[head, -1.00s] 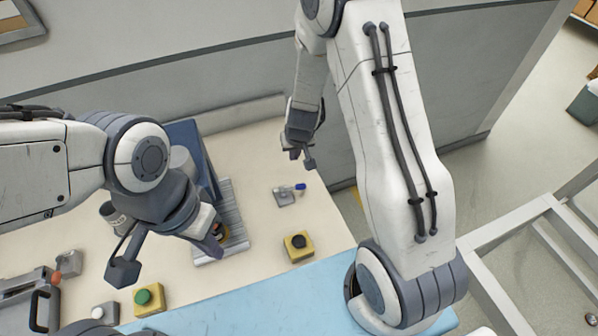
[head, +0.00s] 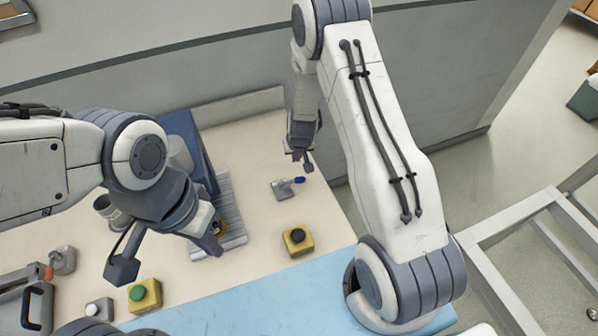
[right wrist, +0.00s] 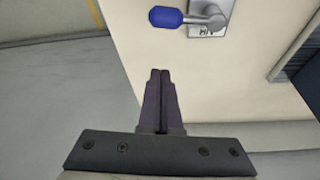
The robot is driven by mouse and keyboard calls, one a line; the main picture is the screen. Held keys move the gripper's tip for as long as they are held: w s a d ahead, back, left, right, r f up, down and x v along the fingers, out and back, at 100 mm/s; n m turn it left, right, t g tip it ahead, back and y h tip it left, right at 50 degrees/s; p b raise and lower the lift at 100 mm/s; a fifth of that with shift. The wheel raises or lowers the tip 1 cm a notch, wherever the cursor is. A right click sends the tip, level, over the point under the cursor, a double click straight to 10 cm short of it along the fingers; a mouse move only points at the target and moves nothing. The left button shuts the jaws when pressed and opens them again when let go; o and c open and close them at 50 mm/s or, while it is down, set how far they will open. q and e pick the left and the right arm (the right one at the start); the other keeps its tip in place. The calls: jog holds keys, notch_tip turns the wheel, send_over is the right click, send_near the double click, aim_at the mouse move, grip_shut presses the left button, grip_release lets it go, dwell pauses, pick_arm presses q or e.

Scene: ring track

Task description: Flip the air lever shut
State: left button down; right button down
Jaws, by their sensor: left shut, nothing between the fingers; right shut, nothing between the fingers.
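The air lever (head: 284,187) is a small grey metal plate and handle with a blue tip (head: 299,180), on the cream table below my right gripper. In the right wrist view the blue-tipped handle (right wrist: 166,17) points left from its pivot, and the plate (right wrist: 207,28) carries partly covered lettering. My right gripper (head: 297,156) is shut and empty. Its fingertips in the right wrist view (right wrist: 160,72) appear short of the handle and apart from it. My left gripper (head: 214,249) is shut over the ribbed grey tray, near a dark and yellow round part that it partly hides.
A yellow box with a black button (head: 298,241) sits right of the ribbed tray (head: 232,215). A yellow box with a green button (head: 144,295) and a lever with a red tip (head: 48,272) are at left. A grey wall stands behind the table.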

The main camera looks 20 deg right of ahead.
jog(key=shift+x, duration=0.8)
jog(key=s+p, duration=0.1)
jog(key=s, duration=0.2)
jog(key=shift+a, duration=0.2)
jog(key=shift+s+a+f, duration=0.1)
jog(key=shift+s+f, duration=0.15)
jog(key=shift+s, duration=0.25)
